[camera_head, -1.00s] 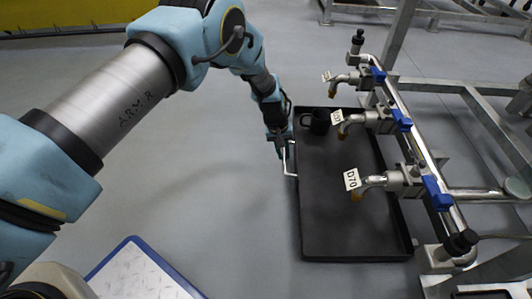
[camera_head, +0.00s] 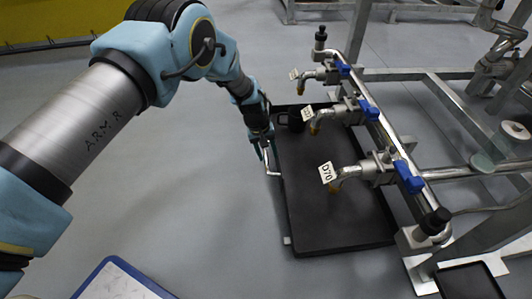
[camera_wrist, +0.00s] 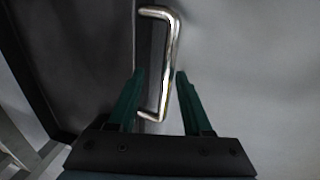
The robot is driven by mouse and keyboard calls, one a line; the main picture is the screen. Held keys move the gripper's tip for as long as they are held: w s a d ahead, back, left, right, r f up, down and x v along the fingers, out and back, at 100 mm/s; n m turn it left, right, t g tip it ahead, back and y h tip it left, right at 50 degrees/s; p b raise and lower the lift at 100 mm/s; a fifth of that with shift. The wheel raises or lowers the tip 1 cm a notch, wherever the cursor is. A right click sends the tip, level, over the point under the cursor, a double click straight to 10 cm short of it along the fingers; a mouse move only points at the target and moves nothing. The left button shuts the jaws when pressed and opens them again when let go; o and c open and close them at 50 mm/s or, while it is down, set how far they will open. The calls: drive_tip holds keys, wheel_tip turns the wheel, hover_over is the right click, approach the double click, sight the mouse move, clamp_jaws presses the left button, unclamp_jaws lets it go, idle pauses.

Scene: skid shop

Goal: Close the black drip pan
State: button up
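The black drip pan (camera_head: 330,215) stands pulled out at floor level, partly under a row of valve taps. Its metal bar handle (camera_head: 268,162) is on the pan's left side. My gripper (camera_head: 264,142) is at that handle. In the wrist view the handle (camera_wrist: 171,60) lies between the green fingers of my gripper (camera_wrist: 160,74). The fingers are apart, the right fingertip close to the bar and a gap on the left. A black mug (camera_head: 293,118) sits at the far end of the pan, partly hidden by a tap.
Taps with blue levers, one tagged D70 (camera_head: 327,172), hang over the pan from a metal pipe (camera_head: 375,125). Grey skid frame beams (camera_head: 440,115) stand to the right. Another black tray (camera_head: 468,282) is at the lower right.

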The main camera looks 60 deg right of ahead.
drive_tip(key=shift+w+r, duration=0.1)
drive_tip(key=shift+w, duration=0.1)
wheel_tip(320, 180, up, 10)
drive_tip(key=w+a+p, duration=0.1)
drive_tip(key=p, duration=0.3)
drive_tip(key=shift+w+r, duration=0.15)
drive_tip(key=shift+w, duration=0.1)
